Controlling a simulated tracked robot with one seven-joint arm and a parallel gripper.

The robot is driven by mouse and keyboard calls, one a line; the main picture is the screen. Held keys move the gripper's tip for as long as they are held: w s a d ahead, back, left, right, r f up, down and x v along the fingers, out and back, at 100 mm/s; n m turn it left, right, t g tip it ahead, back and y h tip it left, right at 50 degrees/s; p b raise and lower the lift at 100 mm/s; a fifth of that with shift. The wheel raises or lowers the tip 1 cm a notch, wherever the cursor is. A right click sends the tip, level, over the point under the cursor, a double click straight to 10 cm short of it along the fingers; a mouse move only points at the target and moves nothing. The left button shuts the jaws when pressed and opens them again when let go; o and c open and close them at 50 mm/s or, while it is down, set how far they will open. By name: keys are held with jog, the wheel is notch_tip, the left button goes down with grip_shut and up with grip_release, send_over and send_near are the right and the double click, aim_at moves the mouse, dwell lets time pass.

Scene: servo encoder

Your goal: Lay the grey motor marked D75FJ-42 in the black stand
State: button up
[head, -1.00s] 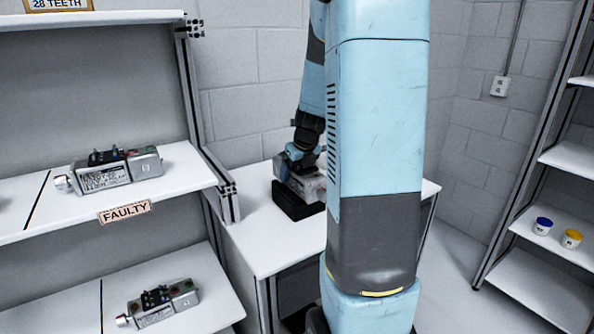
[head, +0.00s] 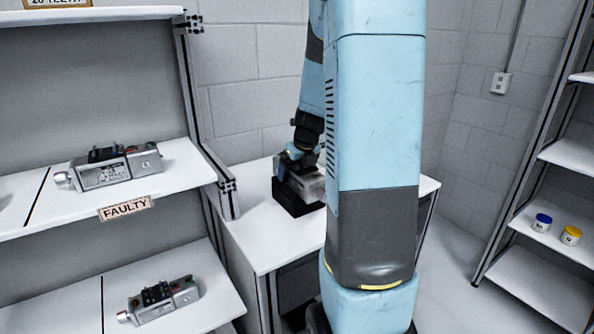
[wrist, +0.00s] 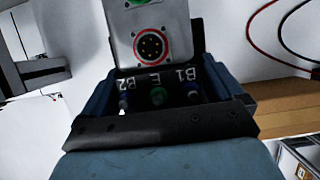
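The grey motor (head: 314,187) is on the table at the back, at the black stand (head: 292,198). It looks level and seems to rest in or just over the stand; I cannot tell whether it touches fully. My gripper (head: 301,160) reaches down over the motor from above, its fingers mostly hidden in the head view. In the wrist view, the motor's end face with a red-ringed round connector (wrist: 151,45) and the labels B1, E and B2 sit between my fingers (wrist: 158,88), which appear closed on its sides. The D75FJ-42 marking is not readable.
A shelf unit at left holds one similar motor (head: 115,167) above a FAULTY label (head: 125,208) and another (head: 160,299) on the lower shelf. Right shelves hold blue-lidded (head: 542,223) and yellow-lidded (head: 571,235) jars. The table (head: 255,235) is bare in front of the stand.

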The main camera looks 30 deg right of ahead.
jog(key=shift+o, duration=0.4)
jog(key=shift+f, duration=0.1)
jog(key=v, duration=1.4)
jog(key=shift+w, duration=0.1)
jog(key=s+a+r+n, duration=0.1)
jog(key=s+a+n, duration=0.8)
jog(key=n, duration=0.8)
jog(key=s+a+r+n+t, duration=0.1)
jog(key=s+a+n, duration=0.8)
jog(key=n, duration=0.9)
jog(key=shift+s+a+r+n, duration=0.3)
jog(key=shift+s+r, duration=0.4)
jog(key=shift+s, duration=0.45)
